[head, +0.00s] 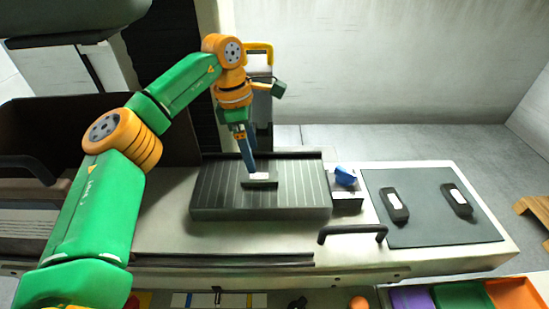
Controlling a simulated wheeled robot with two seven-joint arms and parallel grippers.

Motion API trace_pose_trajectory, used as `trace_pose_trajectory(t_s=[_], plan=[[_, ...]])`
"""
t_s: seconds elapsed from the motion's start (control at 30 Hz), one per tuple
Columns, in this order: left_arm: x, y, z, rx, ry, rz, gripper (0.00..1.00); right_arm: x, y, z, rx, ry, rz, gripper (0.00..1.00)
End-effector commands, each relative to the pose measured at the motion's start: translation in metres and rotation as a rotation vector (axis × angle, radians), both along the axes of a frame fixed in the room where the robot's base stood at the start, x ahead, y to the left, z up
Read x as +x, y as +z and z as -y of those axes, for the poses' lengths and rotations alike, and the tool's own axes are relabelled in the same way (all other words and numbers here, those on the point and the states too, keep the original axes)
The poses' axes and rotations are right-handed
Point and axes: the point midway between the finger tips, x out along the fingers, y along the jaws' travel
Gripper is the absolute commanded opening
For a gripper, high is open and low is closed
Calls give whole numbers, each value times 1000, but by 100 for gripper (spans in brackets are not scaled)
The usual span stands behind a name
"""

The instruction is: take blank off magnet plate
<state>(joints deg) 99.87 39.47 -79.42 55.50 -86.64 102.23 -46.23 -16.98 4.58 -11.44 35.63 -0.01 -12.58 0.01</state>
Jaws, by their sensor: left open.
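The magnet plate (290,205) is a dark grey, ribbed block on the pale worktop. A small dark blank (262,185) with a white top patch lies on it near the middle. My left gripper (252,170) points down with its blue fingers at the blank's back left edge. It is open; whether the fingers touch the blank or stand around it I cannot tell. A small block with a blue knob (345,177) stands against the plate's right side. My right gripper is out of view.
A dark mat (425,225) on the right holds two black pieces (395,206) with white labels. A black bar handle (352,231) stands at the worktop's front. Coloured bins (462,294) sit below at front right. A dark open box (60,125) is at left.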

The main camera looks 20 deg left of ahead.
Motion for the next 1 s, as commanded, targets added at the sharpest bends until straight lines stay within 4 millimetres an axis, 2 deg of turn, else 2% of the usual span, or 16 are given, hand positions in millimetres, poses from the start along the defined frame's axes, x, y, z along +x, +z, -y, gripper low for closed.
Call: trace_pose_trajectory(t_s=[0.17,0.3,0.4,0.63,0.67,0.93,0.97,1.0], plan=[[2,-20,3,7,-3,-6,85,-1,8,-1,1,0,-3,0],[10,-45,10,6,-2,-7,85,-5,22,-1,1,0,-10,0],[11,-62,12,5,-1,-5,85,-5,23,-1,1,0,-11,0],[11,-68,13,4,-1,-1,85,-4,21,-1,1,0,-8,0],[11,-68,13,3,-1,-1,80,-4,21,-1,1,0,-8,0],[11,-67,13,2,-1,-1,7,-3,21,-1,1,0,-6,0],[12,-67,13,2,0,-1,0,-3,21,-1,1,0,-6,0],[12,-67,13,2,0,0,0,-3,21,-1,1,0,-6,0]])
